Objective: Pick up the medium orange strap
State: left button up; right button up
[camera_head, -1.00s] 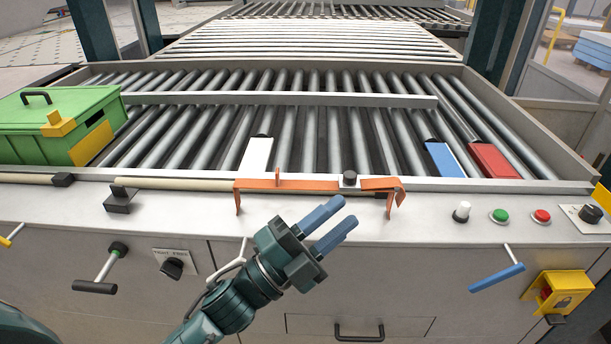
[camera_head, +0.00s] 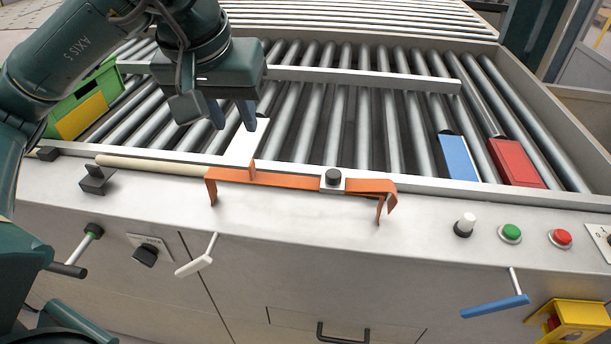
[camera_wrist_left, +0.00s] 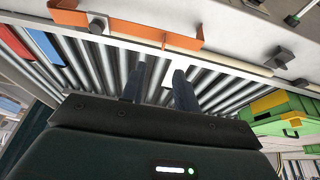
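A longer orange strap (camera_head: 285,181) lies along the front ledge of the roller table, with a small upright tab and a bent end hanging over the front face. A shorter orange strap (camera_head: 368,187) with bent ends lies to its right, past a black knob. I cannot tell which is the medium one. In the left wrist view the longer strap (camera_wrist_left: 140,30) and the shorter strap (camera_wrist_left: 68,14) are near the top. My left gripper (camera_head: 232,118) is open and empty above the rollers, behind and apart from the longer strap. My right gripper is not in view.
A white block (camera_head: 243,148) lies on the rollers below my left gripper. A blue block (camera_head: 458,158) and a red block (camera_head: 516,163) lie at the right. The black knob (camera_head: 333,178) stands between the straps. A green box (camera_head: 85,105) is at the left, partly hidden by my arm.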

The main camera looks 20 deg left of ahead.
pick_arm(q)
jog(key=b, duration=0.1)
send_over(251, 163)
jog(key=s, duration=0.3)
notch_tip(251, 163, down, 6)
jog(key=shift+w+d+p+x, duration=0.1)
jog(key=shift+p+x, duration=0.1)
jog(key=shift+x, duration=1.35)
jog(key=shift+w+d+p+x, duration=0.1)
jog(key=shift+w+p+x, duration=0.1)
jog(key=shift+x, duration=1.4)
jog(key=shift+s+r, duration=0.1)
jog(key=shift+s, duration=0.05)
jog(key=shift+c, duration=0.3)
grip_shut()
